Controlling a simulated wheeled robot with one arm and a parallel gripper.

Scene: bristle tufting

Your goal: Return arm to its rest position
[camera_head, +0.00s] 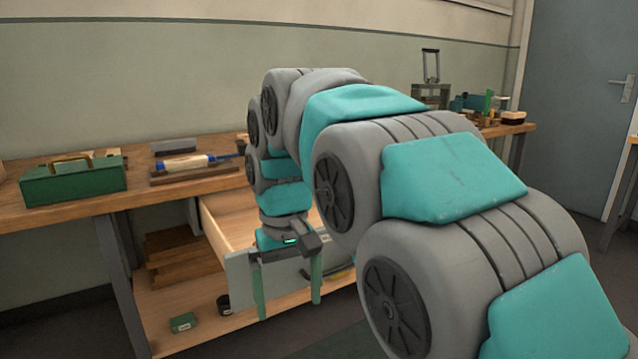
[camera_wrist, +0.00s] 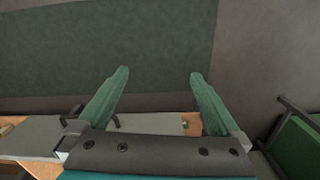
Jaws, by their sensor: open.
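My gripper (camera_head: 288,287) hangs pointing down at the end of my grey and teal arm, in front of the workbench. Its two green fingers are spread apart with nothing between them. In the wrist view my gripper (camera_wrist: 160,78) also shows open and empty, with the dark floor mat (camera_wrist: 110,45) beyond the fingertips. Behind the gripper in the head view is the open drawer (camera_head: 238,275) with its grey front. My arm hides part of the drawer and bench.
The workbench (camera_head: 150,192) carries a green toolbox (camera_head: 75,182) and a brush-like tool with a pale handle (camera_head: 185,163). A small green box (camera_head: 183,322) and a dark cup (camera_head: 224,304) sit on the lower shelf. A blue-grey door (camera_head: 580,110) stands at right.

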